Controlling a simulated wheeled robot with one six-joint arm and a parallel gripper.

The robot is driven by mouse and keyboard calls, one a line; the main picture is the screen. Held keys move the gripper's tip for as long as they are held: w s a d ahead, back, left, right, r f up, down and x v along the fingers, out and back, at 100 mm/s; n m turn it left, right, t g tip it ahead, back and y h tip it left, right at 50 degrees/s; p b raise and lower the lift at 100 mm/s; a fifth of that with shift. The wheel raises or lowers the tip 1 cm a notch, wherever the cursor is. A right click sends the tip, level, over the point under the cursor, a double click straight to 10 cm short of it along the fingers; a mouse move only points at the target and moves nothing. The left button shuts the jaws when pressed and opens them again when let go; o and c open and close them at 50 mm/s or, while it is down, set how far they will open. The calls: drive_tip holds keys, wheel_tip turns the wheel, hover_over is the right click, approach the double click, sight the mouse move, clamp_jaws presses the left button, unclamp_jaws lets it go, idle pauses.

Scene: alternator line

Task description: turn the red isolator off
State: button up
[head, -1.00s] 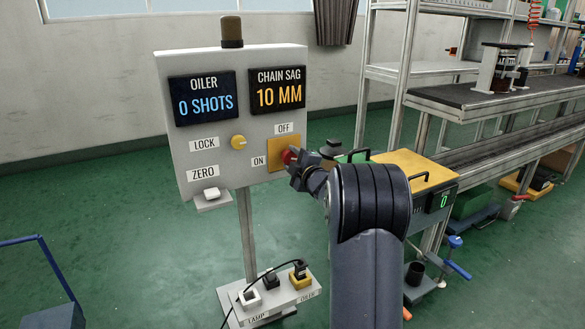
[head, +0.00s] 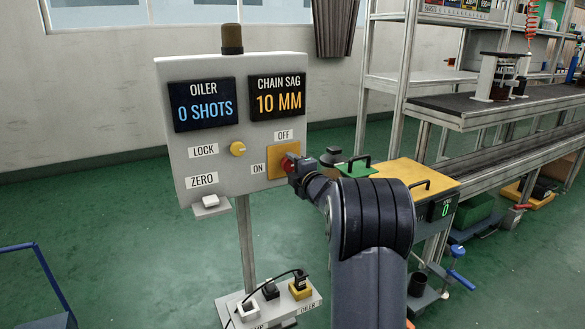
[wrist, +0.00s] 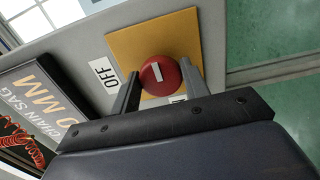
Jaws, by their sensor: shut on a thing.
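The red isolator (head: 287,163) is a round red knob on a yellow plate (head: 279,151) at the right of the grey panel (head: 222,143). The OFF label is above the plate and the ON label to its left. In the wrist view the knob (wrist: 161,76) has a white bar mark on its face and sits between the two fingers. My gripper (head: 292,166) is at the panel, shut on the knob. In the head view my gripper hides part of the knob, so its pointing direction is hard to tell there.
The panel also bears a yellow LOCK knob (head: 238,149), a white ZERO button (head: 210,201) and two displays. A socket box (head: 268,311) with plugs is at the post's foot. A yellow-topped unit (head: 408,174) and shelving (head: 404,95) stand close on the right.

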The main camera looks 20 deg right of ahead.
drive_tip(key=o, duration=0.9)
drive_tip(key=shift+o, duration=0.2)
drive_tip(key=s+p, duration=0.2)
drive_tip(key=s, duration=0.8)
drive_tip(key=shift+s+d, duration=0.2)
drive_tip(key=shift+s, duration=0.2)
drive_tip(key=w+b, duration=0.1)
drive_tip(key=w, duration=0.4)
drive_tip(key=w+b, duration=0.1)
drive_tip(key=w, duration=0.5)
drive_tip(key=shift+a, duration=0.2)
drive_tip(key=shift+s, duration=0.1)
